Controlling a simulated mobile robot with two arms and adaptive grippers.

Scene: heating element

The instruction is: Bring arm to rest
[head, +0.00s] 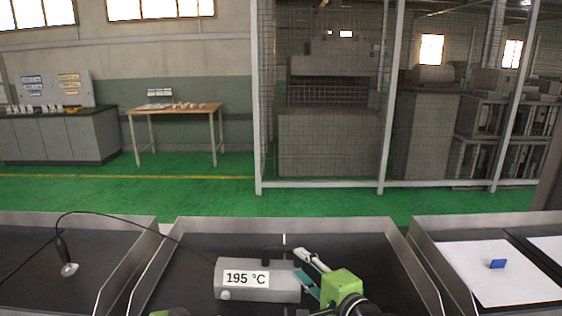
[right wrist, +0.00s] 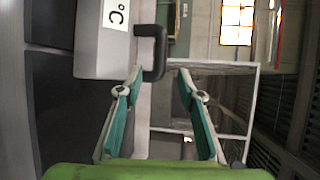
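The grey box heating element (head: 257,281) sits in the middle bay with a "195 °C" label on its front and a black handle (head: 280,252) on top. My right gripper (head: 306,270) is at the right end of the box, beside the handle. In the right wrist view the gripper (right wrist: 160,74) has its two fingers apart and empty, with the handle (right wrist: 160,48) just in front of the fingertips. I cannot tell if a finger touches it. A small green part (head: 170,313) at the bottom edge seems to be my left gripper; its fingers are hidden.
A black cable loops from the box to a probe-like tool (head: 68,268) in the left bay. Raised metal rims divide the bays. The right bay holds a white sheet (head: 495,280) with a small blue block (head: 497,264). A fenced machine stands behind.

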